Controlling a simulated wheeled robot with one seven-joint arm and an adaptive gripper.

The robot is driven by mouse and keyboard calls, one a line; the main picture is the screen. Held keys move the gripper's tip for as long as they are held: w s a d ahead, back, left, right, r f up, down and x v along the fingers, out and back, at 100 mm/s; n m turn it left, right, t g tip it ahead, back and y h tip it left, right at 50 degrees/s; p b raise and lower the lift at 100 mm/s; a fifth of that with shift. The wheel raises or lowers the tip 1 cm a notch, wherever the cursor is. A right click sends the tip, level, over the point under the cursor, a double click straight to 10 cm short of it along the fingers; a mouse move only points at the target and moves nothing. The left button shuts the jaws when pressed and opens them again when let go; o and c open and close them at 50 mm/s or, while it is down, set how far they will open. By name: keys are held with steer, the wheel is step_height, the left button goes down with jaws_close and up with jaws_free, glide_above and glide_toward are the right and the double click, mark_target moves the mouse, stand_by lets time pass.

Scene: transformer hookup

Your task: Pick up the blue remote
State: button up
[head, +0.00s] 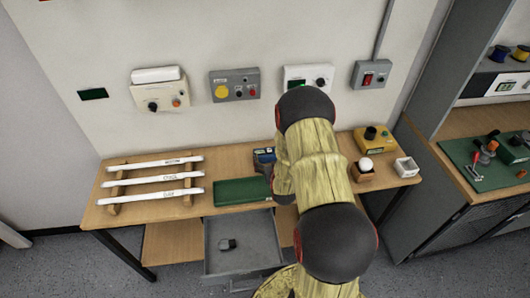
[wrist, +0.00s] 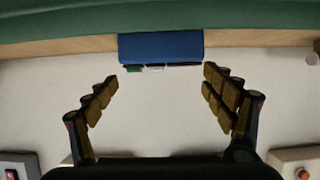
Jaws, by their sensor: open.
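The blue remote (head: 264,155) lies at the back of the wooden table, partly hidden behind my arm in the head view. In the wrist view the blue remote (wrist: 160,46) is upper centre, with small green and white marks along its lower edge. My gripper (wrist: 161,73) is open and empty. Its two fingers point toward the remote, spread wider than it, with the remote just beyond the fingertips and roughly centred between them. No contact shows. In the head view my arm hides most of the gripper.
A green box (head: 242,190) lies left of the remote, near an open grey drawer (head: 240,261) holding a small dark object (head: 228,244). White labelled bars (head: 155,178) rest on wooden supports at the left. A yellow device (head: 371,139) stands right. Control boxes hang on the wall behind.

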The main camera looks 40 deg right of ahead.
mark_target(268, 152)
steer(key=o, duration=0.4)
steer(key=b+x, duration=0.1)
steer(key=x, duration=0.6)
steer(key=shift+a, duration=0.2)
steer(key=shift+c, duration=0.2)
steer(key=shift+c, duration=0.5)
steer(key=c, duration=0.7)
steer(key=shift+c, duration=0.8)
steer(key=shift+r, duration=0.1)
